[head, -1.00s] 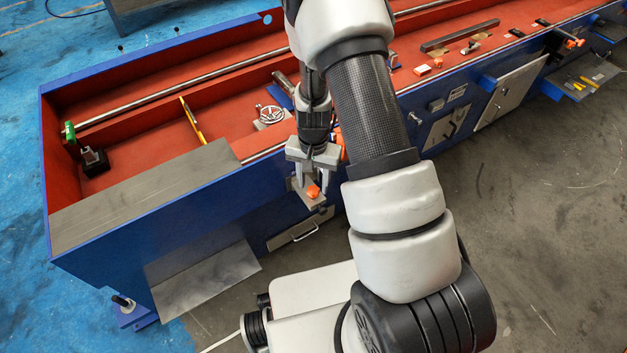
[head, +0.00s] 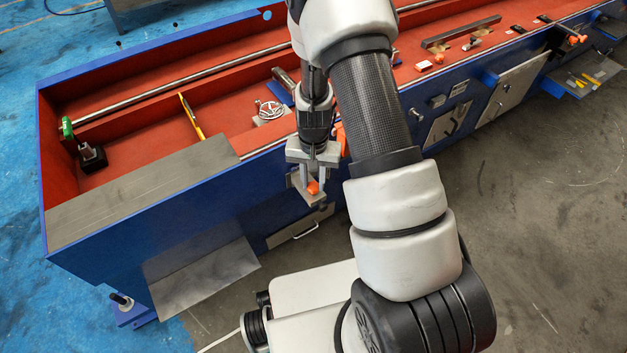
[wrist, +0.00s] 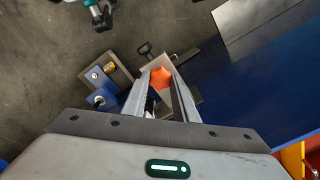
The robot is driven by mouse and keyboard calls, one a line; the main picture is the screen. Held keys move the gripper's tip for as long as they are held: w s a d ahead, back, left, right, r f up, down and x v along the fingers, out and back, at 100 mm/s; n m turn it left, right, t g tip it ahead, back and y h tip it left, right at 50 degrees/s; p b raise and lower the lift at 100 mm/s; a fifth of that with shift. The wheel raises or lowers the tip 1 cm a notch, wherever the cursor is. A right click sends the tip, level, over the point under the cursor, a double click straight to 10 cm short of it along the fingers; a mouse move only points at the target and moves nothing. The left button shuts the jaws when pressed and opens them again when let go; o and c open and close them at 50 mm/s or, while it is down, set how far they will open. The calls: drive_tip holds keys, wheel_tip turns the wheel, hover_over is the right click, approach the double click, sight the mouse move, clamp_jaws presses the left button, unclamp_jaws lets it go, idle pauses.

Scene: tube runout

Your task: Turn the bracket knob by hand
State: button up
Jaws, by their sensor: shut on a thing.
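The orange bracket knob (head: 313,187) sits on a small grey bracket plate (head: 309,200) at the front side of the blue machine. My gripper (head: 314,178) points down at it, with its two fingers on either side of the knob. In the wrist view the knob (wrist: 161,77) shows between the tips of my fingers (wrist: 162,90), and the gripper is shut on it. The fingers hide part of the knob and bracket.
The long blue machine bed (head: 200,210) with its red inside runs behind the bracket. A handwheel (head: 271,110) stands inside it. A grey sloping plate (head: 203,275) juts out at lower left. The grey floor to the right is clear.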

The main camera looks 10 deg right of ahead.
drive_tip(key=o, duration=0.5)
drive_tip(key=shift+n, duration=1.1)
drive_tip(key=o, duration=0.4)
wheel_tip(320, 180, up, 6)
drive_tip(key=p, duration=0.4)
